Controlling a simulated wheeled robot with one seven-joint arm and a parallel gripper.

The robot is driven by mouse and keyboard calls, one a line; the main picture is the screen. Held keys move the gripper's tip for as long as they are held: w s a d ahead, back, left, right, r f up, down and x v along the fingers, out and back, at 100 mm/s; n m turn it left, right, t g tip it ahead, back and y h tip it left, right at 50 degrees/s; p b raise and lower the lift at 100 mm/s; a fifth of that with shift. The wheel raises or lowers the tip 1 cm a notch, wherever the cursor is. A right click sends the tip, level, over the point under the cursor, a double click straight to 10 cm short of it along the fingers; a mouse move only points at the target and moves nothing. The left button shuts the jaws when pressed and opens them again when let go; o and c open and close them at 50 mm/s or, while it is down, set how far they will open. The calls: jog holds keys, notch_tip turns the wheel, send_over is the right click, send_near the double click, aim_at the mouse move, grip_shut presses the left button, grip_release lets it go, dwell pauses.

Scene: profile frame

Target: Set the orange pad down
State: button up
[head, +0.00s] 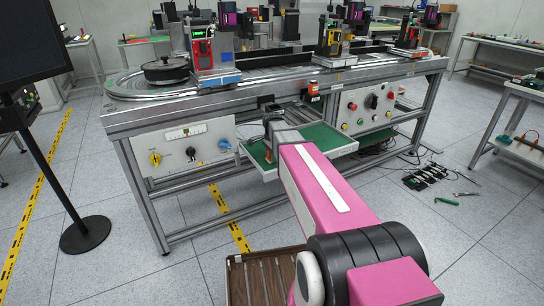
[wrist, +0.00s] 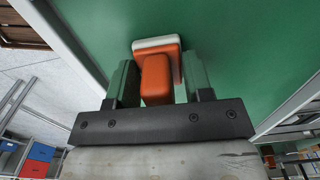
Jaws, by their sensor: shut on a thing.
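The orange pad (wrist: 156,80) is an orange block with a pale layer at its far end. In the wrist view it sits between the two fingers of my gripper (wrist: 158,66), which is shut on it. Its pale end is close to the green surface of a tray (wrist: 235,50); I cannot tell whether it touches. In the head view my gripper (head: 271,124) is over the left part of the green tray (head: 331,139), which sticks out from the bench front.
A long metal bench (head: 270,91) with several machines stands behind the tray. Control panels (head: 183,146) flank the tray. A small orange device (head: 313,89) is on the bench edge. A slatted brown crate (head: 262,276) is on the floor near my arm. Loose tools (head: 428,176) lie at right.

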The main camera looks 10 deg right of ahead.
jog(key=o, duration=0.9)
jog(key=shift+f, duration=0.1)
notch_tip(320, 180, up, 12)
jog(key=shift+r, duration=0.1)
